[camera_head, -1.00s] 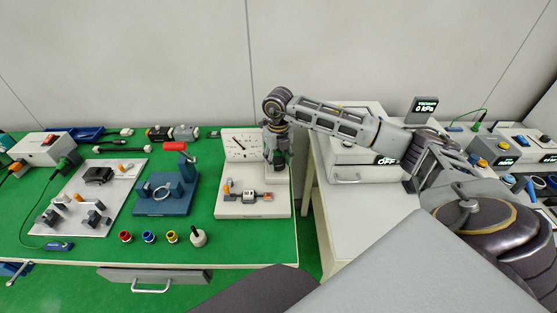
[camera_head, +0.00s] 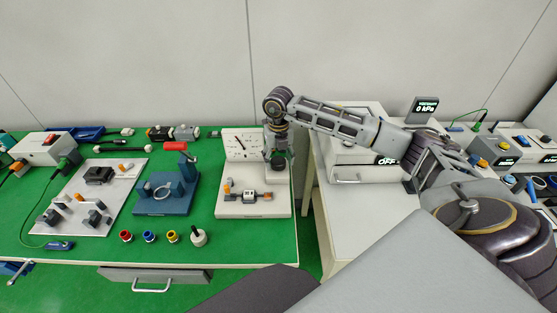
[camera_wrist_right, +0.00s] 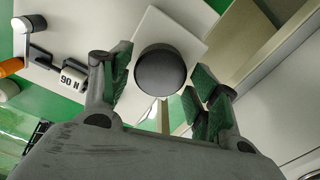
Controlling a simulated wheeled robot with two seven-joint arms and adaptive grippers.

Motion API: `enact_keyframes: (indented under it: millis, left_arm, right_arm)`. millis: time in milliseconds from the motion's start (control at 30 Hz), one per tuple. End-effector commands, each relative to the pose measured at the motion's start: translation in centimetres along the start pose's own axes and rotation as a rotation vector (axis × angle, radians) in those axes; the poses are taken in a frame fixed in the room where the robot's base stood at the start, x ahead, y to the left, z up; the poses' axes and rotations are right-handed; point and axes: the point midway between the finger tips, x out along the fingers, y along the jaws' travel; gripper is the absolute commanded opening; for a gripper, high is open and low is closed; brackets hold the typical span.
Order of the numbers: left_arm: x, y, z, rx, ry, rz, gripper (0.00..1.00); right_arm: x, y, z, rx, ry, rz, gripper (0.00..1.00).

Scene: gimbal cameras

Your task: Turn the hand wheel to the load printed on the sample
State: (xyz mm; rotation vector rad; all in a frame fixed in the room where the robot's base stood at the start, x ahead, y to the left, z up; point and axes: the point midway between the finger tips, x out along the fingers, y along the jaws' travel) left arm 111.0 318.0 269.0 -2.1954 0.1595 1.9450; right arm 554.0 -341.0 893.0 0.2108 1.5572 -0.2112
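The white test fixture (camera_head: 228,208) stands at the right end of the green table, with an upright dial (camera_head: 240,146) behind it. A small sample (camera_head: 249,196) lies on its base. In the right wrist view the sample's label (camera_wrist_right: 73,79) seems to read 90 N. The dark round hand wheel (camera_wrist_right: 161,70) shows in the right wrist view. My right gripper (camera_wrist_right: 160,88) is open, with its green-padded fingers on both sides of the wheel; contact is unclear. In the head view my right gripper (camera_head: 277,163) points down beside the dial and hides the wheel. My left gripper is not in view.
A blue fixture with a red-handled lever (camera_head: 165,205) stands left of the test fixture. A white cabinet (camera_head: 365,172) with an OFF display is right of the gap beside the table.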

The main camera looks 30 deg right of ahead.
Motion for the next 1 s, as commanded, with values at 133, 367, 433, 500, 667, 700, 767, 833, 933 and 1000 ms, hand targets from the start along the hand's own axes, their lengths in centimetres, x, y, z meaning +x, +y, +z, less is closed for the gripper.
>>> enact_keyframes:
  millis: [133,367,433,500,667,700,767,833,933,1000]
  left_arm:
    - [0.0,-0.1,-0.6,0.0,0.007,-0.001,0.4]
    - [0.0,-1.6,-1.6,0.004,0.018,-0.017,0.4]
    - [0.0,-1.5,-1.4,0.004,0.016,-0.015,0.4]
    - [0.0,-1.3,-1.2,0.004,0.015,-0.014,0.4]
    - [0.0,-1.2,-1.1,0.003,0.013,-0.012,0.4]
    - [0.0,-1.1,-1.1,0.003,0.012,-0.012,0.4]
    - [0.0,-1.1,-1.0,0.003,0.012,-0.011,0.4]
    - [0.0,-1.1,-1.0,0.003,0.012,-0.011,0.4]
    - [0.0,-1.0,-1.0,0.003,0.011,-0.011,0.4]
    - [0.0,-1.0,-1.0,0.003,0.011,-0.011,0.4]
  right_arm:
    - [0.1,0.0,-0.1,-0.001,0.002,0.0,0.71]
    - [0.1,0.0,-0.1,-0.002,0.003,0.0,0.71]
    - [0.0,0.0,-0.1,-0.002,0.003,0.0,0.71]
    - [-0.3,0.1,-0.1,-0.002,0.003,0.0,0.71]
    - [-1.5,0.1,0.0,-0.002,0.001,0.001,0.71]
    - [-1.9,0.1,0.0,-0.002,0.001,0.001,0.71]
    - [-2.6,0.1,0.0,-0.002,0.001,0.0,0.71]
    - [-3.6,0.1,0.0,-0.002,0.0,0.001,0.71]
    - [-5.1,0.1,0.0,-0.001,0.0,0.002,0.71]
    - [-6.2,0.0,0.0,-0.001,-0.001,0.001,0.71]
